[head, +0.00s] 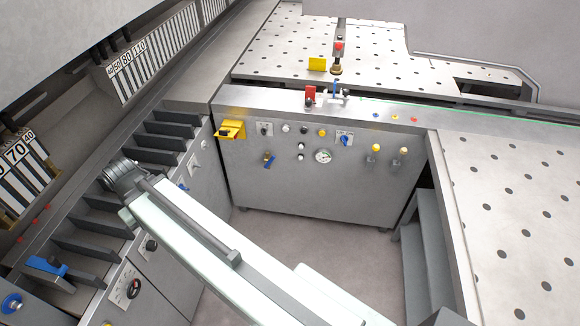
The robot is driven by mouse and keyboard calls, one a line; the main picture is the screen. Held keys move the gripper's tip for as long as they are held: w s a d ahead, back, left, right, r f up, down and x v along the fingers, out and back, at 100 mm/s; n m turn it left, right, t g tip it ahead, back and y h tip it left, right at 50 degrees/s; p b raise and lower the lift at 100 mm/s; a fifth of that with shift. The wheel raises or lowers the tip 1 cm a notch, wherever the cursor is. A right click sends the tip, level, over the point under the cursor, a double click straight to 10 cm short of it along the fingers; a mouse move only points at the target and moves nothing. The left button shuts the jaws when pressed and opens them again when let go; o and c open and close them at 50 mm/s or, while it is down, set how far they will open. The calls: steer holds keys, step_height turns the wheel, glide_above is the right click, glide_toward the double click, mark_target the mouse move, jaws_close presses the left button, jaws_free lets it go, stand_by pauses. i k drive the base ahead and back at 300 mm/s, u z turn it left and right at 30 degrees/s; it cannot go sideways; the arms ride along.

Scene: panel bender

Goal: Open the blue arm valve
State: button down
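A small valve with a blue arm (269,161) sits on the front of the grey cabinet, left of the round gauge. Its blue arm slants down to the left from a brass-coloured body. My arm reaches from the lower right to the left, and its dark end with my gripper (121,176) is in front of the left-hand machine side, well left of the valve and apart from it. The fingers are too small and dark to tell open from shut. Another blue lever (47,265) lies at the lower left, on the machine side.
The cabinet front (310,190) also carries a yellow box (231,130), a gauge (323,156), a blue knob (345,140) and several buttons. Dark fins (165,130) line the left side. Grey steps (425,250) stand at right. The floor before the cabinet is clear.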

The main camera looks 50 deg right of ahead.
mark_target(267, 164)
steer(key=z, duration=1.45)
steer(key=i, duration=0.4)
steer(key=u, duration=1.7)
